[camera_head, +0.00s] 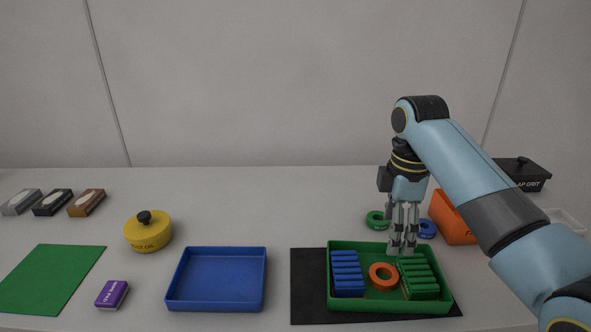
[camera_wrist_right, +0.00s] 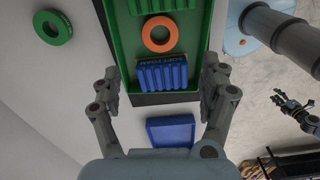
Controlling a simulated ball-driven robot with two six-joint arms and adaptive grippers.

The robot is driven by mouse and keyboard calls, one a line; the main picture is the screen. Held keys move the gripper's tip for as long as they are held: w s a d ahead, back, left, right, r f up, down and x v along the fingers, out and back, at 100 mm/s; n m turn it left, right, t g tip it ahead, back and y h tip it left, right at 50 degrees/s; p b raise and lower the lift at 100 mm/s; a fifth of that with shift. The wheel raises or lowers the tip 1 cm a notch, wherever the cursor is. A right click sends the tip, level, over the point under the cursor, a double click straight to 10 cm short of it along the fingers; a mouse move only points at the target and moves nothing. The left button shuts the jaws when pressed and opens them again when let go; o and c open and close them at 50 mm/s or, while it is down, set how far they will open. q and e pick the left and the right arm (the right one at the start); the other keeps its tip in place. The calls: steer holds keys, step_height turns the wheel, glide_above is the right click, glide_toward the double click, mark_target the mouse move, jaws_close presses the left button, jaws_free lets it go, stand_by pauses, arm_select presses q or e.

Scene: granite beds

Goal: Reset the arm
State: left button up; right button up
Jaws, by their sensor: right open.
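My right gripper (camera_head: 403,248) points down at the back edge of the green tray (camera_head: 390,305), near the green ribbed block (camera_head: 418,277). It is open and empty; in the right wrist view (camera_wrist_right: 160,88) its fingers stand wide apart, with the blue ribbed block (camera_wrist_right: 163,76) showing between them. That block (camera_head: 347,272) lies in the tray's left part, beside an orange ring (camera_head: 372,278). The head view does not show my left gripper. A small dark gripper (camera_wrist_right: 291,108) at the right of the wrist view looks like it; its jaws are too small to read.
An empty blue tray (camera_head: 217,280) stands left of the black mat (camera_head: 308,300). A green ring (camera_head: 370,220), a blue ring (camera_head: 427,235) and an orange box (camera_head: 445,222) lie behind and right. A yellow pot (camera_head: 148,236) and purple box (camera_head: 112,294) stand left.

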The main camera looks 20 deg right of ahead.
steer(key=s+a+f+m+t, duration=0.1)
steer(key=s+f+m, duration=0.15)
steer(key=s, duration=0.45)
steer(key=s+a+f+m+t, duration=0.1)
steer(key=s+m, duration=0.3)
steer(key=s, duration=0.3)
steer(key=s+a+r+m+t+h, duration=0.1)
steer(key=s+r+m, duration=0.2)
steer(key=s, duration=0.3)
steer(key=s+r+m+t, duration=0.1)
steer(key=s+r+m, duration=0.1)
steer(key=s+m, duration=0.3)
steer(key=s+d+f+g+b, duration=0.15)
steer(key=f+b, duration=0.35)
steer(key=f, duration=1.4)
steer(key=s+d+f+b, duration=0.15)
steer(key=f+b, duration=0.25)
steer(key=f, duration=1.4)
steer(key=s+f+g+b, duration=0.1)
steer(key=s+f+b, duration=0.6)
steer(key=s+f, duration=1.1)
step_height(320, 180, down, 4)
steer(key=shift+s+r+n+g, duration=0.2)
steer(key=shift+s+n+g, duration=0.1)
steer(key=shift+n+g, duration=0.05)
steer(key=shift+d, duration=0.1)
